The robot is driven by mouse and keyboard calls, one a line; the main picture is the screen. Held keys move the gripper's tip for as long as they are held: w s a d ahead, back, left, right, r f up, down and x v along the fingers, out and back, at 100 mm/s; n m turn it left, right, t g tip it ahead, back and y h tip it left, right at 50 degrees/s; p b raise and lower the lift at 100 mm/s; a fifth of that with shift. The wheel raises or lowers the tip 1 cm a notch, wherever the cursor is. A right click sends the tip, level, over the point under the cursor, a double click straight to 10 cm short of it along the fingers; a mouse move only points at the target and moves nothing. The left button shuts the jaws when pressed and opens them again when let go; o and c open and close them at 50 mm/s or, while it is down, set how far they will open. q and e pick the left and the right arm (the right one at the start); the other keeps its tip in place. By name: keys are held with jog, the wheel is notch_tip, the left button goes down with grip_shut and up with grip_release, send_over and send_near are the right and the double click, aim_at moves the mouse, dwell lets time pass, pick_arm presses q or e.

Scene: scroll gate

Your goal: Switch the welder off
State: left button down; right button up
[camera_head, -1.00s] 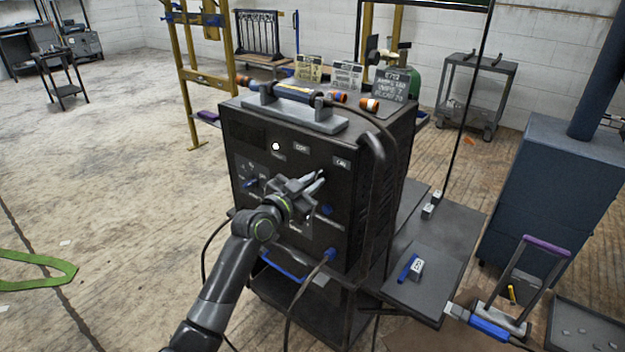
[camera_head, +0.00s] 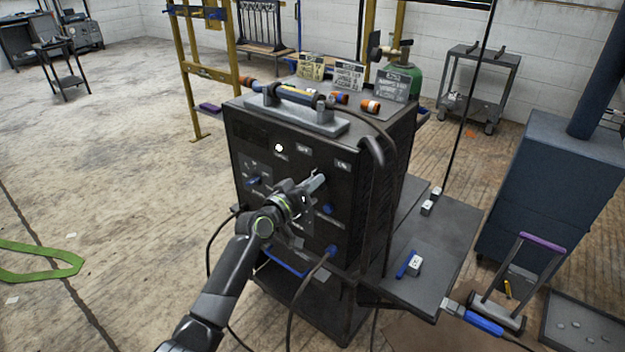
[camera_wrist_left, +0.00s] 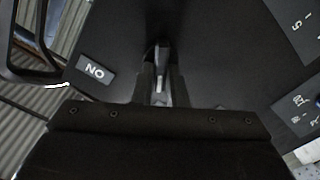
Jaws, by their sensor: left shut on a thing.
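The welder (camera_head: 385,185) is a black box standing on a cart in the middle of the head view. A small white light (camera_head: 278,148) shows on its front panel. My left gripper (camera_head: 318,180) reaches the upper right of that panel. In the left wrist view its fingers (camera_wrist_left: 161,88) are shut on a small grey metal switch lever (camera_wrist_left: 160,58), which stands out from the dark panel. A label (camera_wrist_left: 95,72) reading ON, turned upside down, is left of the fingers. The lever is hidden behind the fingers in the head view. My right gripper is out of view.
Blue knobs (camera_head: 254,181) sit on the panel, and cables hang from its lower front. A handle (camera_head: 290,105) and orange-tipped parts lie on top. A side shelf (camera_head: 440,245) holds small items. A blue cabinet (camera_head: 545,190) stands right. The floor at left is mostly clear.

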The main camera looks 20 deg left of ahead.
pick_arm(q)
jog(key=shift+n, duration=0.6)
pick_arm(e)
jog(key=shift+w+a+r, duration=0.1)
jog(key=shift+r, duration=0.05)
pick_arm(q)
jog(key=shift+f, duration=0.1)
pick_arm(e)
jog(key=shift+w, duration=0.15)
pick_arm(q)
jog(key=c, duration=1.5)
grip_release()
jog(key=shift+o, duration=0.2)
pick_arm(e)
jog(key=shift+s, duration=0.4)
pick_arm(q)
jog(key=shift+s, duration=0.1)
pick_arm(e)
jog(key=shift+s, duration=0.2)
